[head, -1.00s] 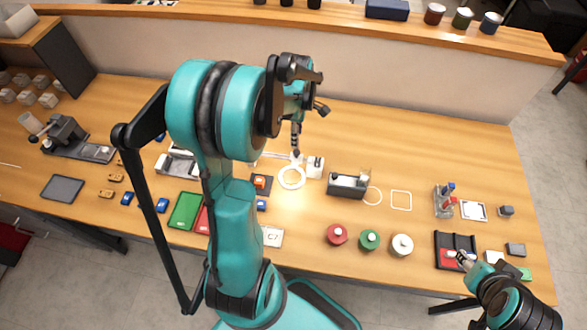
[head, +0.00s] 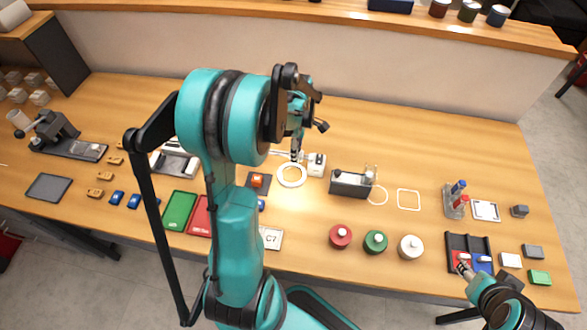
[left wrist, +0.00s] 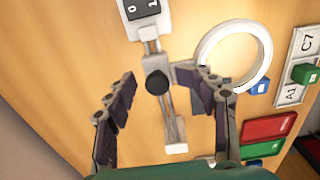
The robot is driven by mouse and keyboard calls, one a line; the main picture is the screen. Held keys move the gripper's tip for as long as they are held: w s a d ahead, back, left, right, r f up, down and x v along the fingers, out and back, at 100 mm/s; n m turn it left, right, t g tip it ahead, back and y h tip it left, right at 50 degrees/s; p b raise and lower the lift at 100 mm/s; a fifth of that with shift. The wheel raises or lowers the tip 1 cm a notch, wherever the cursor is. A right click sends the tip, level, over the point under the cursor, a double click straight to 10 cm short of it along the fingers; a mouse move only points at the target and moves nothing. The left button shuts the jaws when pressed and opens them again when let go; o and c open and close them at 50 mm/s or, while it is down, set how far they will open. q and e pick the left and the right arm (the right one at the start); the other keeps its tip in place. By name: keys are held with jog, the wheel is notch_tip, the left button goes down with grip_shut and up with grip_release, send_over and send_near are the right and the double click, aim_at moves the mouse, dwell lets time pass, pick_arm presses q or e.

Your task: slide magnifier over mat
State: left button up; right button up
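The magnifier, a white ring (head: 292,184), sits on the table with a bracket on a rail (left wrist: 174,127). It shows large in the left wrist view (left wrist: 203,62), at the upper right. A black round knob (left wrist: 156,82) sits on the bracket at the rail. My left gripper (left wrist: 165,100) is open, with the knob between its spread fingers in the picture; contact is not visible. In the head view my left gripper (head: 297,150) points down beside the ring. The dark mat (head: 250,178) lies left of the ring with an orange block on it. My right gripper (head: 463,267) is at the dark tray; its fingers are too small to read.
A white switch box (head: 317,165) stands at the rail's end. Green (head: 180,210) and red (head: 200,217) trays and a C7 plate (head: 271,238) lie nearer the front. Several round pots stand right of them. The back middle of the table is clear.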

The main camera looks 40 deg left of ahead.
pick_arm(q)
jog(key=shift+o, duration=0.3)
jog(key=shift+w, duration=0.15)
jog(key=shift+a, duration=0.1)
jog(key=c, duration=0.4)
jog(key=shift+c, duration=1.2)
jog(key=s+a, duration=0.5)
jog(key=a, duration=0.5)
jog(key=shift+s+b, duration=0.25)
jog(key=shift+b, duration=0.05)
jog(key=o, duration=0.7)
jog(key=shift+c, duration=0.2)
jog(key=shift+w+f, duration=0.1)
jog(key=shift+w, duration=0.05)
jog(key=shift+d, duration=0.1)
